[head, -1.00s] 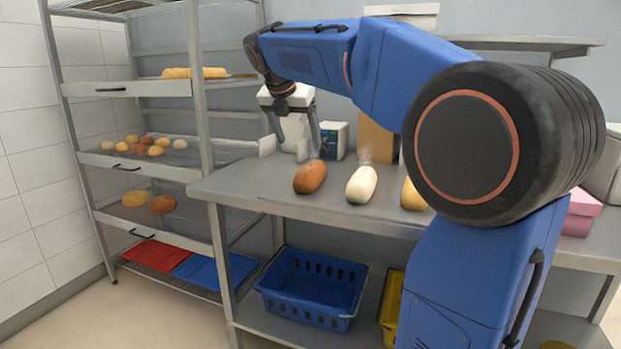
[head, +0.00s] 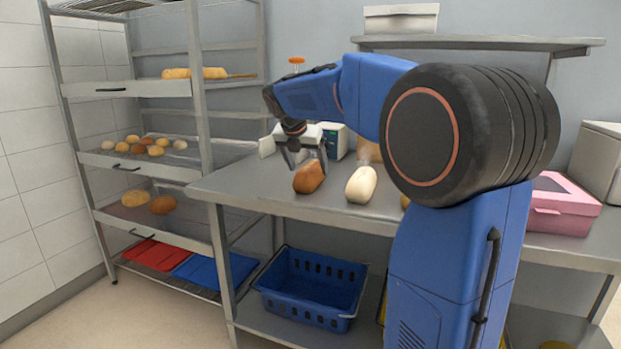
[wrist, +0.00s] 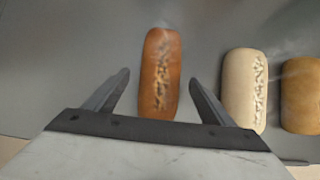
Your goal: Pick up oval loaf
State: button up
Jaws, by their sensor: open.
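Loaves lie in a row on the steel table. The leftmost is a brown oval loaf (head: 309,177) with a scored top. It also shows in the wrist view (wrist: 160,75), running lengthwise away from my gripper. My gripper (head: 305,162) is open and points down at the brown loaf. In the wrist view my gripper (wrist: 158,85) has one finger on each side of the loaf's near part, with a gap on both sides. A pale cream loaf (head: 361,185) lies to its right, just beyond the right finger (wrist: 244,88). A tan loaf (wrist: 302,95) lies further right.
The steel table (head: 250,190) is bare left of the brown loaf. A small box (head: 334,140) stands behind it. A pink box (head: 560,205) sits at the right. A rack (head: 203,110) with rolls stands left; a blue crate (head: 312,288) is below the table.

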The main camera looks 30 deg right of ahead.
aim_at(308, 167)
jog(key=x, duration=0.4)
jog(key=shift+w+d+f, duration=0.2)
jog(key=c, duration=1.2)
jog(key=shift+r, duration=0.15)
jog(key=shift+c, duration=0.2)
